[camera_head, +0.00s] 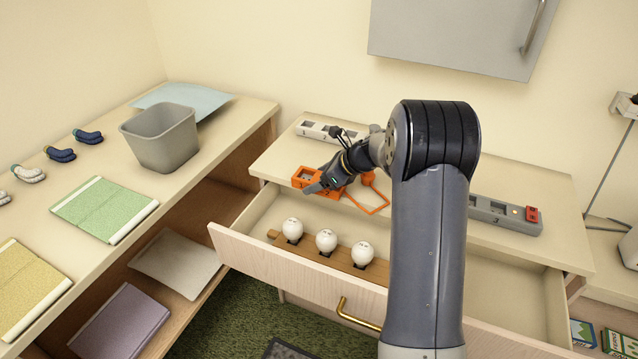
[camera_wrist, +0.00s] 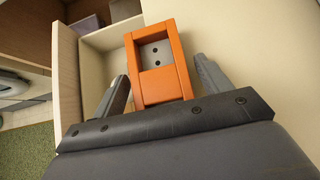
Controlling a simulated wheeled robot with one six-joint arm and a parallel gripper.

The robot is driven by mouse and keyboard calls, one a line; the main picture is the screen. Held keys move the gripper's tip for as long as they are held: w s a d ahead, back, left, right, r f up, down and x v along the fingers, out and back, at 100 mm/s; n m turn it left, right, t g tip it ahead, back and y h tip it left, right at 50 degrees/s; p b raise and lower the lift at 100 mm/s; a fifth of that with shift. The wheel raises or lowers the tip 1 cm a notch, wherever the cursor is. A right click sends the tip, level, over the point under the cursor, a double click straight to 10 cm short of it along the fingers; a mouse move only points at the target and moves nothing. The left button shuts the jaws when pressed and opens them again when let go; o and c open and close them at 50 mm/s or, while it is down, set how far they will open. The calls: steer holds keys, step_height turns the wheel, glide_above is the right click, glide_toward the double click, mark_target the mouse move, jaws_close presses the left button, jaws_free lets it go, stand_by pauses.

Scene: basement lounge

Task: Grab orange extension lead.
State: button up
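The orange extension lead (camera_head: 305,178) lies on the cabinet top just behind the open drawer, its cable looping to the right. In the wrist view its orange socket block (camera_wrist: 142,91) with a grey socket face sits between my two fingers. My gripper (camera_head: 323,185) is low over the block. In the wrist view my gripper (camera_wrist: 166,88) is open, with a finger on each side of the block and a visible gap on the left. Contact on the right side is hard to tell. My arm hides part of the lead in the head view.
The open drawer (camera_head: 220,235) holds a wooden strip with white bulbs (camera_head: 326,241). A white power strip (camera_head: 318,131) lies behind the lead, and a grey one (camera_head: 505,215) to the right. A grey bin (camera_head: 163,138) stands on the left shelf. A wall cabinet (camera_head: 450,35) hangs above.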

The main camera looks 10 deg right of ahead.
steer(key=shift+r, duration=0.1)
steer(key=c, duration=1.1)
